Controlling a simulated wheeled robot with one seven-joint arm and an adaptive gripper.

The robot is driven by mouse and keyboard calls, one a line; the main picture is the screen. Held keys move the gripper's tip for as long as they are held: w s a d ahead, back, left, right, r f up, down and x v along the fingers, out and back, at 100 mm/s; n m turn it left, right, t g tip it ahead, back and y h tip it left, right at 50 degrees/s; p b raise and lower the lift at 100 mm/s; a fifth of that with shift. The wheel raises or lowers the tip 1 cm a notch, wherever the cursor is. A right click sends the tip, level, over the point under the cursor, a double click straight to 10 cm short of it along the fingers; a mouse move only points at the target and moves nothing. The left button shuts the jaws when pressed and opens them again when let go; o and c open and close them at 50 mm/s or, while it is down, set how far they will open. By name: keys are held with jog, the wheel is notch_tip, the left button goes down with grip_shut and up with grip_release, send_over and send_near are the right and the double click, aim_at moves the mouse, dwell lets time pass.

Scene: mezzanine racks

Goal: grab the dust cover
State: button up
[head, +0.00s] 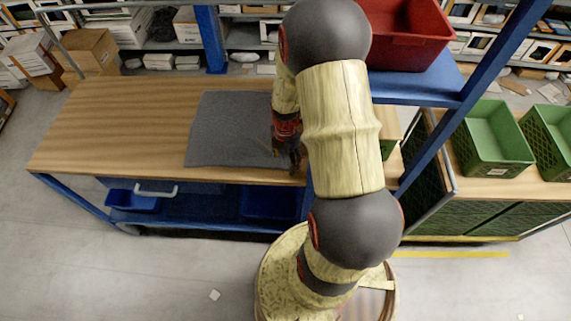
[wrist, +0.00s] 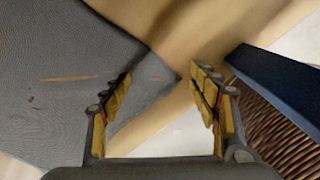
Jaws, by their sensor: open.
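A dark grey flat sheet (head: 232,130), which looks like the dust cover, lies spread on the wooden table top. Its right part is hidden behind my arm in the head view. My gripper (head: 296,160) is over the sheet's front right area, close to the table's front edge. In the wrist view, my gripper (wrist: 163,82) is open, with nothing between its yellow-padded fingers. One corner of the sheet (wrist: 60,85) points in between the fingertips. I cannot tell whether the fingers touch it.
The wooden table (head: 110,125) is bare to the left of the sheet. A red bin (head: 410,35) stands on a raised blue shelf at the right. Green crates (head: 492,140) stand further right. A blue post (head: 470,95) rises on the right side of the table.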

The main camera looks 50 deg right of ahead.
jog(key=shift+f, duration=0.15)
jog(key=shift+s+a+f, duration=0.25)
jog(key=shift+s, duration=0.15)
jog(key=c, duration=1)
grip_shut()
dwell(1.0)
notch_tip(320, 180, up, 12)
jog(key=p, duration=0.8)
jog(key=shift+w+d+r, duration=0.25)
jog(key=shift+w, duration=0.1)
notch_tip(320, 180, up, 45)
jog(key=p, duration=2.2)
